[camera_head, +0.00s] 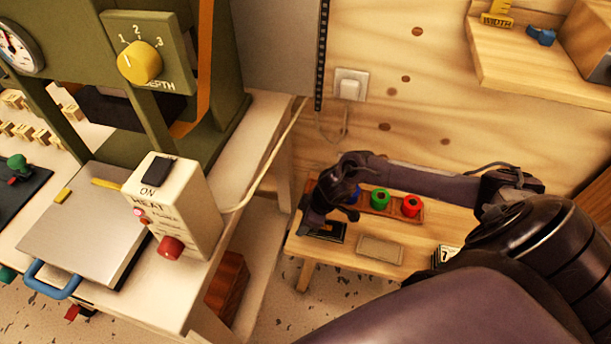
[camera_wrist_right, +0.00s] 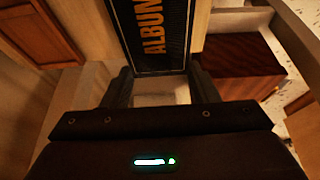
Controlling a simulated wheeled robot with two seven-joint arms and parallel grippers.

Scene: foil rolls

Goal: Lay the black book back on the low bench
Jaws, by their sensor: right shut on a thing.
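The black book (camera_wrist_right: 155,30) has orange letters reading "ALBUN" on its face. My right gripper (camera_wrist_right: 163,88) is shut on its near end, with one finger at each side edge. In the head view the book (camera_head: 328,232) shows at the left end of the low wooden bench (camera_head: 340,257), partly hidden under my right gripper (camera_head: 318,224). It looks roughly flat, but I cannot tell whether it touches the bench top or hangs just above it. My left gripper is not in view.
A wooden rack (camera_head: 392,209) with blue, green and red rolls stands along the bench's back. A beige pad (camera_head: 380,249) lies right of the book, and cards marked 7 (camera_head: 446,254) sit further right. The white worktable (camera_head: 180,290) with the press stands left.

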